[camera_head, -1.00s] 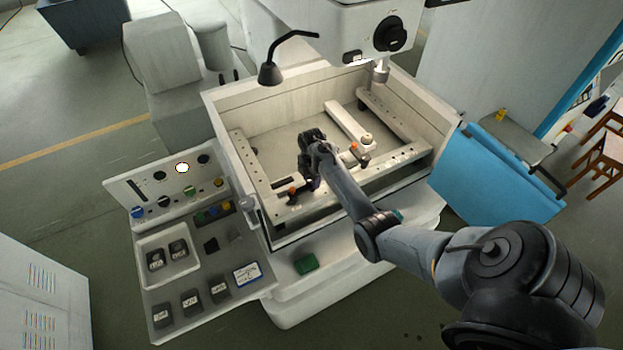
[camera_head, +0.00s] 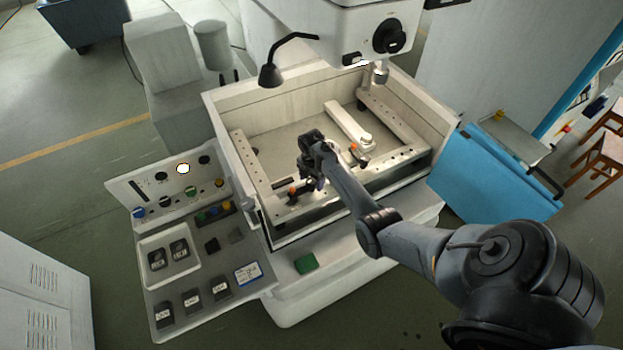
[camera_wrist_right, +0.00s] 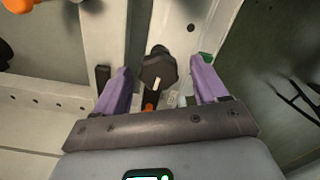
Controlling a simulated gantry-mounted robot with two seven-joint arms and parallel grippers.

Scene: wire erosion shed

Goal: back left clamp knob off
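My right gripper (camera_wrist_right: 160,92) is open in the right wrist view, its purple fingers apart. A black clamp knob (camera_wrist_right: 158,68) with a pale mark shows between and a little beyond the fingertips, with a gap on both sides. Orange clamp parts (camera_wrist_right: 149,99) show below it, partly hidden. In the head view my right gripper (camera_head: 309,182) hangs over the front rail, close beside an orange and black clamp (camera_head: 292,193). A second orange clamp (camera_head: 355,150) sits further right. My left gripper is not in view.
The machine tank's walls (camera_head: 225,145) surround the rails. A lamp (camera_head: 270,75) on a bent neck hangs over the back left, and the machine head (camera_head: 360,30) is above the back. The control panel (camera_head: 215,262) stands at left, with a green block (camera_head: 306,263) on the front ledge.

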